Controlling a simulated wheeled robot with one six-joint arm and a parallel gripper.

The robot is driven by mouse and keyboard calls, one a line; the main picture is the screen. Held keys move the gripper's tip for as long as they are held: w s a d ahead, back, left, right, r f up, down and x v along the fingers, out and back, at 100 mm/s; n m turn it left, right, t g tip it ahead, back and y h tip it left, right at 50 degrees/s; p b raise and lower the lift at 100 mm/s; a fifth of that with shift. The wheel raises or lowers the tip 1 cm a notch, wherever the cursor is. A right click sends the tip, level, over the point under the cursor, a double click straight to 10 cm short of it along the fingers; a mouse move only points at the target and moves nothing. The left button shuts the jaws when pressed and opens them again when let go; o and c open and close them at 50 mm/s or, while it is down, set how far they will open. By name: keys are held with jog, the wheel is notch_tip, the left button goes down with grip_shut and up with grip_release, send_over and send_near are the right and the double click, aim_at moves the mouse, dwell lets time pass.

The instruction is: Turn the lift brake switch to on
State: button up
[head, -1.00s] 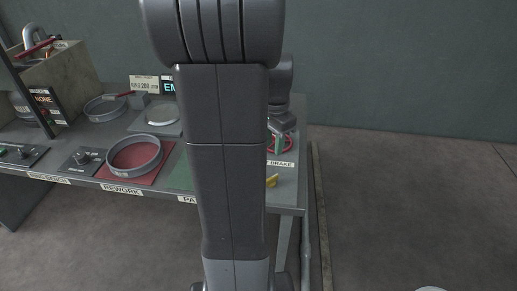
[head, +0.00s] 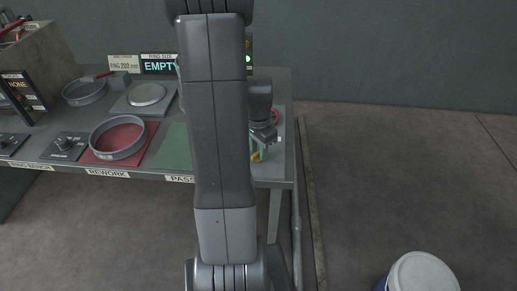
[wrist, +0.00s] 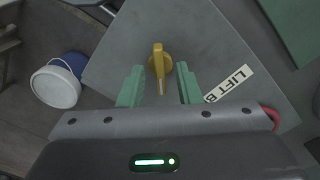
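The lift brake switch is a yellow rotary knob (wrist: 158,62) on the grey bench top, seen in the wrist view beside a white label (wrist: 230,84) reading "LIFT B", the rest cut off. My gripper (wrist: 158,84) is open, its two green fingers apart on either side of the knob's near end. Whether the fingers touch the knob cannot be told. In the head view my gripper (head: 259,150) is over the bench's right end, and a bit of the yellow knob (head: 254,157) shows by the fingers. My arm hides most of that area.
The grey bench (head: 277,165) carries a ring (head: 117,137) on the red rework mat, a green pass mat (head: 173,148) and a display reading "EMPTY" (head: 160,64). A red round part (head: 275,117) lies behind my gripper. A white-lidded bucket (head: 422,273) stands on the floor at right.

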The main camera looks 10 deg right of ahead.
jog(key=shift+f, duration=0.1)
grip_shut()
jog(key=shift+n, duration=0.4)
jog(key=n, duration=0.3)
jog(key=shift+n+b, duration=0.35)
jog(key=shift+n, duration=0.05)
jog(key=n, duration=0.9)
jog(key=shift+b, duration=0.4)
jog(key=n, duration=0.4)
jog(key=shift+n, duration=0.3)
